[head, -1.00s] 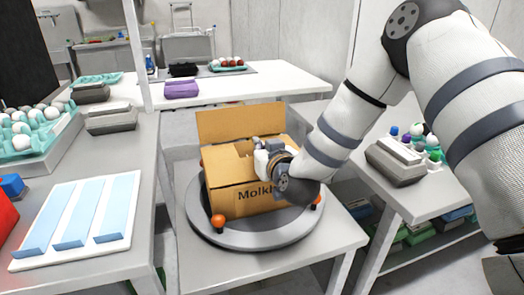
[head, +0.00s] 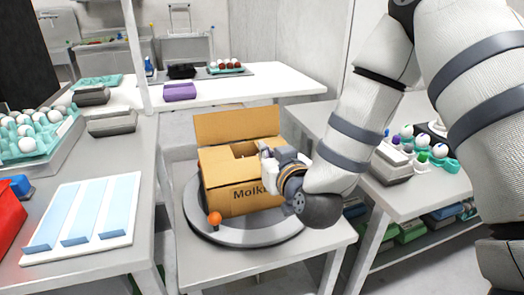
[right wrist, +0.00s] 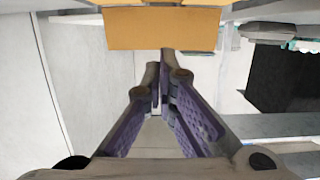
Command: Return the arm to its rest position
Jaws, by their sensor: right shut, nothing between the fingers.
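My right arm (head: 345,135) comes in from the right in the head view. Its gripper (head: 264,152) is at the upper right side of an open cardboard box (head: 240,198), pointing toward it. Whether it touches the box cannot be told. In the right wrist view the gripper's purple-padded fingers (right wrist: 160,75) come together, shut and empty. A cardboard panel (right wrist: 160,28) shows beyond the fingertips. My left gripper is not in view.
The box stands on a round grey turntable (head: 210,232) with an orange knob (head: 214,218). The left table holds a white panel with blue strips (head: 85,250).

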